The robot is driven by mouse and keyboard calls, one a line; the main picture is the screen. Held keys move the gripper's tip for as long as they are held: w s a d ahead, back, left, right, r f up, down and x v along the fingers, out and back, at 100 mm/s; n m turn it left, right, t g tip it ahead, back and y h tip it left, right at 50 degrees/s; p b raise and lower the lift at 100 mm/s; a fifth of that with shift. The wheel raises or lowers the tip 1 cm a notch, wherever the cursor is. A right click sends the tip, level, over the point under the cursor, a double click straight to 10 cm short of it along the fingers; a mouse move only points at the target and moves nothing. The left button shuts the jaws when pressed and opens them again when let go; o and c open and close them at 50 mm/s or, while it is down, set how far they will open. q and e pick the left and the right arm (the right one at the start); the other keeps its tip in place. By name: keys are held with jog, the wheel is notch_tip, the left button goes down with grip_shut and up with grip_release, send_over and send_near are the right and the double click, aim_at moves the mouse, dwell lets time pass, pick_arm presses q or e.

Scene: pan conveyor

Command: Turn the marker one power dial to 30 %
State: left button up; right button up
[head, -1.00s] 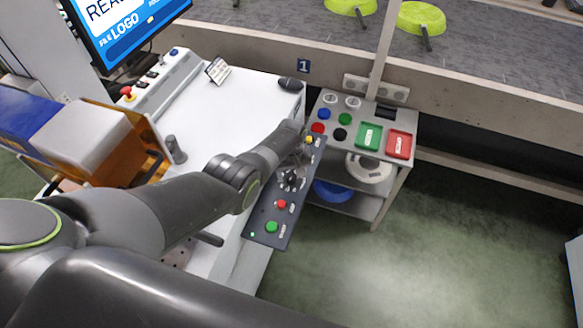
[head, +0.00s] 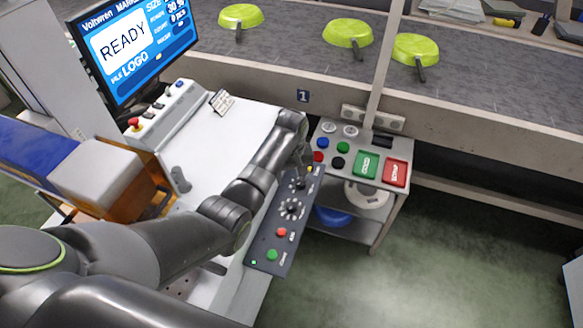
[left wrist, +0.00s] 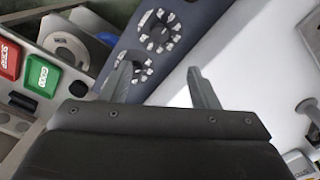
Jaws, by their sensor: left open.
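The dark control panel (head: 268,232) is fixed along the white table's right edge. It bears two round dials with ringed scales, an upper one (head: 299,184) and a lower one (head: 291,208); I cannot read their labels. In the left wrist view the two dials show at the top (left wrist: 160,30) and lower down (left wrist: 136,68). My left gripper (head: 304,158) is over the panel's far end, open and empty. In the left wrist view one finger of this gripper (left wrist: 159,72) overlaps the lower-down dial; contact cannot be told. My right gripper is not in view.
A monitor (head: 125,45) reads READY, with a partly cut "30 %". A red button (head: 281,232) and green button (head: 272,255) sit on the panel. A cart (head: 345,135) with coloured buttons stands to the right. Green pans (head: 347,33) lie on the conveyor (head: 290,40).

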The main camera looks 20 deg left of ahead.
pick_arm(q)
jog(key=shift+r, duration=1.25)
